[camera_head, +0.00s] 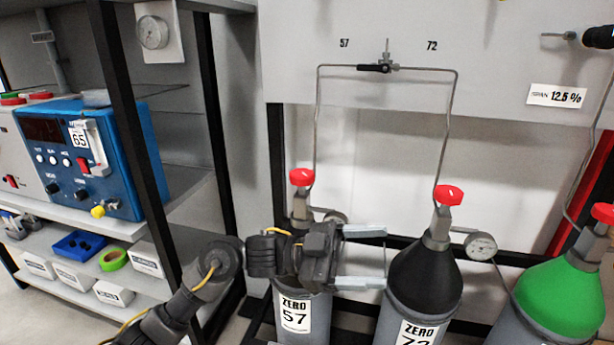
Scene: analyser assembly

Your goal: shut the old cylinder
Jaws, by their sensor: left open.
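Two grey gas cylinders stand side by side, each with a red valve knob on top. The left one (293,308) is labelled ZERO 57, with its red knob (302,177) above my gripper. The right one (424,275) has a black shoulder, a label ZERO 72 and a red knob (448,195). Neither is marked as old. My left gripper (384,257) is open and empty, its two fingers pointing right, in front of the 57 cylinder's upper part and hiding some of it. It is apart from both knobs. My right gripper is out of view.
A changeover valve (378,68) joins pipes marked 57 and 72 on the panel. A green-topped cylinder (560,295) stands at the right. A shelf with a blue analyser (85,160) stands left. Gauges (480,246) stick out beside the cylinder valves.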

